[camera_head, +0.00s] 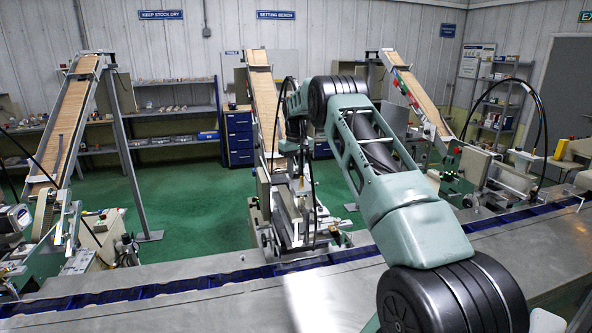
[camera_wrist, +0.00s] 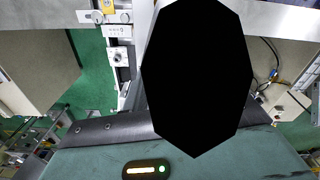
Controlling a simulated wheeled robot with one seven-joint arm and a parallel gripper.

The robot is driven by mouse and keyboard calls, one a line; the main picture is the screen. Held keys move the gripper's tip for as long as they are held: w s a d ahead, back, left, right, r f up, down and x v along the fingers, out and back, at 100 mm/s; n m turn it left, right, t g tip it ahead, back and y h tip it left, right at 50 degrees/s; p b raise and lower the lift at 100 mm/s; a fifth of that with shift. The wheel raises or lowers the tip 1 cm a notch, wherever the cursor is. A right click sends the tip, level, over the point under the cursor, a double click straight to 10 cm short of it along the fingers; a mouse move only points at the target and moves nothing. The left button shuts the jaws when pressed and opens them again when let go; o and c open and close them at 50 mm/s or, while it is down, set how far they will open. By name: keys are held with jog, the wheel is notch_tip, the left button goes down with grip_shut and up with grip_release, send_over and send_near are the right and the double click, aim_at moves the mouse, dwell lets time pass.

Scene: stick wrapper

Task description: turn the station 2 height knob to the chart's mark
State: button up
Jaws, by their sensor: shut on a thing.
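My arm reaches to the middle station (camera_head: 290,215), whose sloping stick chute (camera_head: 264,100) stands behind it. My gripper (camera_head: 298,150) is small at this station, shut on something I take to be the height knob. The fingertips and the knob cannot be made out in the head view. In the wrist view a flat black many-sided shape covers the middle and hides the jaws and what they hold. To its left, a small round metal fitting (camera_wrist: 120,57) sits on a pale bracket. A white chart (camera_head: 478,60) hangs at the back right, too small to read.
Similar stations with sloping chutes stand at left (camera_head: 65,130) and right (camera_head: 415,95). A conveyor with a blue track (camera_head: 190,285) runs along the front. Green floor (camera_head: 190,205) is open between the left and middle stations. Shelves (camera_head: 180,110) line the back wall.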

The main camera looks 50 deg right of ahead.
aim_at(296, 172)
jog(key=shift+w+r, duration=0.1)
jog(key=shift+r, duration=0.05)
jog(key=o, duration=1)
jog(key=shift+r+p, duration=0.75)
jog(key=shift+r, duration=7.9)
